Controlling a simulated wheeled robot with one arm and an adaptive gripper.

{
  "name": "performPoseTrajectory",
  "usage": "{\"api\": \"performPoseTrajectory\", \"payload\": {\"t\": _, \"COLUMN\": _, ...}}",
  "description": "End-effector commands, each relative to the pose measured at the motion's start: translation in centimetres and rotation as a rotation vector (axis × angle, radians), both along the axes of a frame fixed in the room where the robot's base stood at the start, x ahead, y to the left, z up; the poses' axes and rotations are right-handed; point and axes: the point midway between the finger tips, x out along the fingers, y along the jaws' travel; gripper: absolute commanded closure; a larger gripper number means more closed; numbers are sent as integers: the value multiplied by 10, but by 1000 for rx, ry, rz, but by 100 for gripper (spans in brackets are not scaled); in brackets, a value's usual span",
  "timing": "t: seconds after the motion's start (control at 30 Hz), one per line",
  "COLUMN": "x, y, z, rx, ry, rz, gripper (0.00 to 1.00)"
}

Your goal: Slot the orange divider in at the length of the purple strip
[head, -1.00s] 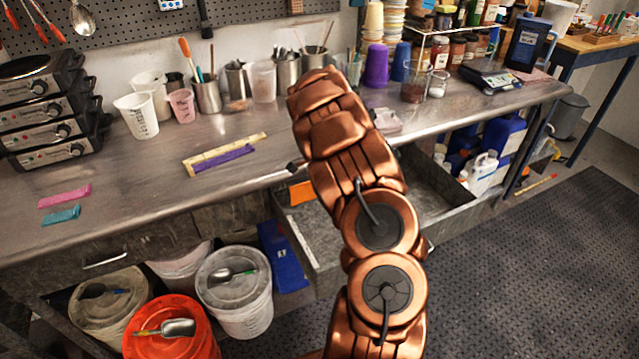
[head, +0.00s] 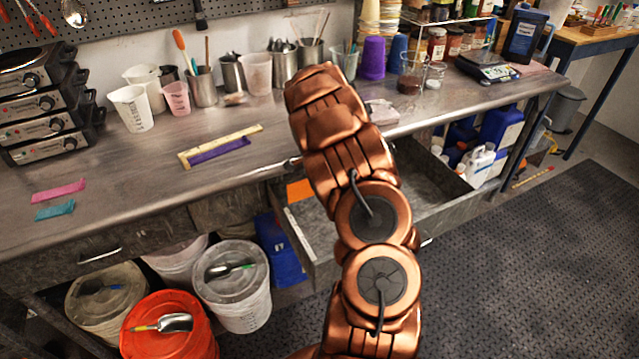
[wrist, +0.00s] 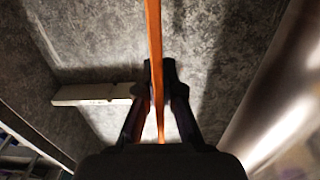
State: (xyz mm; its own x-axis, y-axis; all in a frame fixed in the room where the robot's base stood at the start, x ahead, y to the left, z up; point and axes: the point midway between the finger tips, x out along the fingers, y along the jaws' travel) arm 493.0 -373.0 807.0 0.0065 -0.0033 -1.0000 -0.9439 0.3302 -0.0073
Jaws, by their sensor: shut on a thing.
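My gripper (wrist: 160,78) is shut on the thin orange divider (wrist: 153,30), which is seen edge-on in the wrist view. In the head view my arm hides the gripper, and part of the orange divider (head: 299,190) shows to the left of the arm, at the open drawer (head: 308,247). The wrist view shows the grey drawer interior (wrist: 95,45) around the divider. Whether the divider touches the drawer floor cannot be told. The purple strip (head: 219,150) lies on the steel worktop, along a cream L-shaped ruler (head: 188,160).
A pale bar (wrist: 90,93) lies left of my gripper in the wrist view. The worktop's metal edge (wrist: 275,95) is close on the right. A pink strip (head: 59,190) and a teal strip (head: 55,210) lie on the worktop. Lidded buckets (head: 233,285) stand below, left of the drawer.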

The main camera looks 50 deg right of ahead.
Motion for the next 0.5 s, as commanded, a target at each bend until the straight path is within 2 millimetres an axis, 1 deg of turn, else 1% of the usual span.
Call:
{"api": "performPoseTrajectory", "payload": {"t": 0.03, "x": 0, "y": 1, "z": -6, "rx": 2, "ry": 2, "rz": 0, "gripper": 100}}
{"api": "performPoseTrajectory", "payload": {"t": 0.3, "x": 0, "y": 2, "z": -27, "rx": 4, "ry": 4, "rz": 1, "gripper": 100}}
{"api": "performPoseTrajectory", "payload": {"t": 0.5, "x": -1, "y": 1, "z": -34, "rx": 3, "ry": 3, "rz": 1, "gripper": 100}}
